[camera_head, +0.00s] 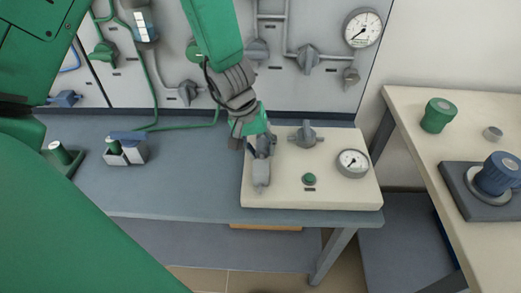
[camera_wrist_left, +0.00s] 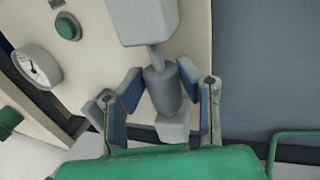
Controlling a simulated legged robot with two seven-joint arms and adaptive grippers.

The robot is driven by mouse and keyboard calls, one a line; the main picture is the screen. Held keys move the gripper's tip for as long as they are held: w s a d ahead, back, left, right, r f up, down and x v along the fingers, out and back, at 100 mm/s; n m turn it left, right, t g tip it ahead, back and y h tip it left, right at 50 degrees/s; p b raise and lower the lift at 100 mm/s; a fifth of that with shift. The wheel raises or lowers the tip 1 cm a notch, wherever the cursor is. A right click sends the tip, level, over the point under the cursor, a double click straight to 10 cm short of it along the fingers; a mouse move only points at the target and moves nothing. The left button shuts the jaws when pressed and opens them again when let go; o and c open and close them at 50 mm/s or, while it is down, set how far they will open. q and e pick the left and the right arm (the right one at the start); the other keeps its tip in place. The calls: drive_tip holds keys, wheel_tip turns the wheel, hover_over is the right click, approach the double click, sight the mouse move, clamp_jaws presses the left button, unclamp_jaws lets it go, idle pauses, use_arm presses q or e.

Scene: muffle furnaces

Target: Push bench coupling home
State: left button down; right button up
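The bench coupling (camera_head: 262,172) is a grey fitting at the left side of the cream panel (camera_head: 340,193) on the blue-grey bench. In the left wrist view the coupling (camera_wrist_left: 163,90) shows a grey block, a thin neck and a rounded body. My left gripper (camera_head: 257,143) is over the coupling's rear end. In the wrist view its blue-padded fingers (camera_wrist_left: 160,82) stand apart on either side of the rounded body. A gap shows at the left finger; whether the right finger touches is unclear. My right gripper is not in view.
The cream panel also carries a grey valve (camera_head: 305,134), a green button (camera_head: 309,179) and a gauge (camera_head: 352,163). A wall panel with valves and green hoses stands behind. A small holder (camera_head: 126,154) is on the bench at left. The bench between is clear.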

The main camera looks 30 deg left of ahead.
sight(260, 138)
use_arm(q)
drive_tip(key=shift+s+a+f, duration=0.25)
drive_tip(key=shift+a+f, duration=0.1)
drive_tip(key=shift+a, duration=0.2)
drive_tip(key=shift+s+d+r+y, duration=0.1)
drive_tip(key=shift+d+y, duration=0.2)
drive_tip(key=shift+d, duration=0.15)
drive_tip(key=shift+w+d+r+p, duration=0.15)
drive_tip(key=shift+w+r+p, duration=0.25)
drive_tip(key=shift+w+p, duration=0.4)
drive_tip(key=shift+w+a+f+p, duration=0.25)
drive_tip(key=shift+w+a+p, duration=0.4)
drive_tip(key=shift+a, duration=0.15)
drive_tip(key=shift+w+a, duration=0.15)
drive_tip(key=shift+a, duration=0.15)
drive_tip(key=shift+d, duration=0.1)
drive_tip(key=c, duration=1.4)
unclamp_jaws()
drive_tip(key=shift+w+d+r, duration=0.1)
drive_tip(key=shift+d, duration=0.1)
drive_tip(key=shift+o, duration=1.1)
drive_tip(key=shift+a, duration=0.3)
drive_tip(key=v, duration=1.1)
drive_tip(key=shift+a+r, duration=0.2)
drive_tip(key=shift+r, duration=0.05)
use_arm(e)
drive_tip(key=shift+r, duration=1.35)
